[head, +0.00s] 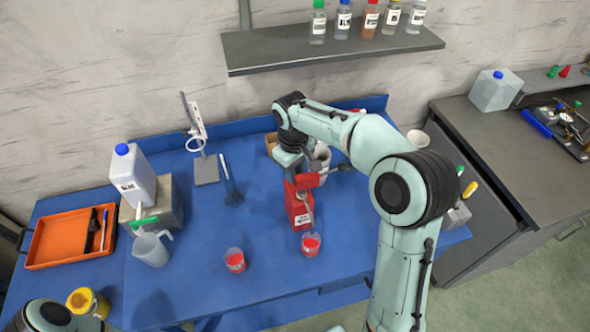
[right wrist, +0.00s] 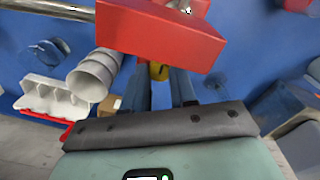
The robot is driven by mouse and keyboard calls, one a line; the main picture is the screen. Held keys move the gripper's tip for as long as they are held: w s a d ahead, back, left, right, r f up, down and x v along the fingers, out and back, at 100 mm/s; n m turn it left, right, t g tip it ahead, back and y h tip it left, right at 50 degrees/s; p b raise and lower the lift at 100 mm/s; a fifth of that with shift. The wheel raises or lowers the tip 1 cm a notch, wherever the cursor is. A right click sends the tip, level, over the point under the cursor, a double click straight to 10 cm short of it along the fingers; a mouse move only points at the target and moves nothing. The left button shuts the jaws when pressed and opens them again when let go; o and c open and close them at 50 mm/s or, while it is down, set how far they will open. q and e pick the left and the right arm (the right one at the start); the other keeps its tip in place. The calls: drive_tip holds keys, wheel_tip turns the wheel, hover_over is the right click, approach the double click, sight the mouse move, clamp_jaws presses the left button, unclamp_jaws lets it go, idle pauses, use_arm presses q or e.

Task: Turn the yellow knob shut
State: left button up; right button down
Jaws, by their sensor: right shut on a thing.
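The yellow knob (right wrist: 158,70) shows in the right wrist view, partly hidden below a red block. My right gripper (right wrist: 161,80) has its two dark fingers on either side of the knob and is shut on it. In the head view the red apparatus (head: 298,209) stands on the blue table, with a metal spout in front. My right arm reaches over it from the right, with the wrist just behind and above it. The knob and fingertips are hidden there. Part of my left arm shows at the lower left; its gripper is out of view.
Two beakers with red contents, one (head: 311,244) by the apparatus and one (head: 235,261) to its left, stand on the blue table (head: 200,285). White cups (right wrist: 95,75) are close to the gripper. An orange tray (head: 60,254) and a jug (head: 151,249) are at left.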

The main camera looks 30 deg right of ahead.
idle(0.3)
drive_tip(key=c, duration=1.2)
unclamp_jaws()
drive_tip(key=shift+o, duration=0.2)
use_arm(q)
drive_tip(key=shift+w+r+p, duration=0.4)
drive_tip(key=shift+w+r, duration=0.15)
drive_tip(key=shift+w, duration=0.2)
use_arm(e)
wheel_tip(320, 180, up, 13)
drive_tip(key=shift+a+r, duration=0.15)
drive_tip(key=shift+a, duration=0.2)
use_arm(q)
drive_tip(key=shift+s, duration=0.1)
use_arm(e)
drive_tip(key=shift+s, duration=0.1)
